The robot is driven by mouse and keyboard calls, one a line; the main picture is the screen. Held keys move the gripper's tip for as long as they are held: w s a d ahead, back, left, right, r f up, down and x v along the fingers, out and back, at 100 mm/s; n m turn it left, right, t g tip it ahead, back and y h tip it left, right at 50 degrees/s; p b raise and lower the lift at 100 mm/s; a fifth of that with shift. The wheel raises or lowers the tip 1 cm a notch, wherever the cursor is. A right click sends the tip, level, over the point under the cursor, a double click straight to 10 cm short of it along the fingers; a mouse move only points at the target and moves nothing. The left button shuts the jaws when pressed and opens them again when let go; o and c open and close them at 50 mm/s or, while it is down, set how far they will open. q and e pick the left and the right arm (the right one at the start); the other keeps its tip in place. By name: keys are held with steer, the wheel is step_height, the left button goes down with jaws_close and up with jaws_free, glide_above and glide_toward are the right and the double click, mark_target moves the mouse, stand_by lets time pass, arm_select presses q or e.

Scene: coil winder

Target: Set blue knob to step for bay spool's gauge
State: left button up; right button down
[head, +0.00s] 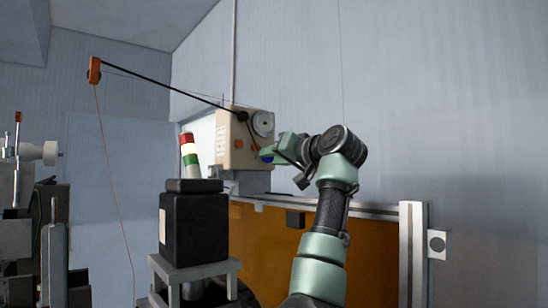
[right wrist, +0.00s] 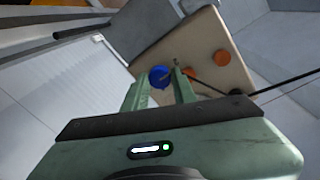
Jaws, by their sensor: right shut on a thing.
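The blue knob (head: 267,154) is on the front of a beige control box (head: 232,150) mounted on a rail by the wall. My right gripper (head: 272,154) is at the knob, its arm coming up from below. In the right wrist view the blue knob (right wrist: 159,75) shows at the fingertips of my right gripper (right wrist: 166,84), which is shut on it. The knob's pointer and step marks cannot be read. A round pale dial (head: 263,123) is at the box's upper right. I cannot make out a bay spool or its gauge. My left gripper is out of view.
Orange knobs (right wrist: 222,57) sit beside the blue knob. A black arm with an orange tip (head: 94,70) reaches left from the box, a thin wire hanging from it. A signal lamp (head: 189,150) and a black block on a stand (head: 194,228) are left of my right arm.

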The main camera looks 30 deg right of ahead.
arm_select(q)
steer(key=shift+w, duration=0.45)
arm_select(e)
steer(key=m, duration=1.1)
steer(key=shift+r+g, duration=0.2)
steer(key=shift+g, duration=0.1)
steer(key=shift+d, duration=0.1)
steer(key=c, duration=1.4)
jaws_free()
steer(key=shift+o, duration=1.3)
steer(key=shift+y, duration=0.3)
steer(key=shift+w+f, duration=0.15)
steer(key=shift+w, duration=0.05)
